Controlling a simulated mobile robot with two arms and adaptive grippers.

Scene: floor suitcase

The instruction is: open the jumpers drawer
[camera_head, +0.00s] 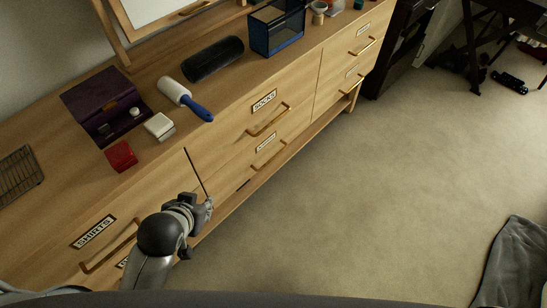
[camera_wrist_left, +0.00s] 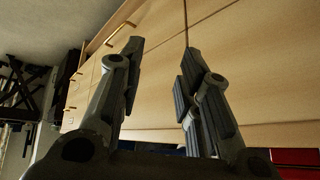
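The wooden dresser (camera_head: 225,120) runs diagonally across the head view. Below the SOCKS drawer label (camera_head: 264,100) is a second drawer with a handle (camera_head: 269,151) and a smaller label (camera_head: 266,143), too small to read surely. The bottom left drawer's label is mostly hidden by my arm. My left gripper (camera_head: 208,207) is in front of the dresser, near the dark vertical gap between drawer columns, left of the lower handle. In the left wrist view its two fingers (camera_wrist_left: 164,62) are spread and empty, facing wooden drawer fronts (camera_wrist_left: 235,70). My right gripper is not in view.
On the dresser top are a purple case (camera_head: 103,105), a red box (camera_head: 121,156), a lint roller (camera_head: 184,98), a dark roll (camera_head: 212,59) and a glass box (camera_head: 277,27). The carpet (camera_head: 360,190) in front is clear. A dark cloth (camera_head: 515,262) lies at right.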

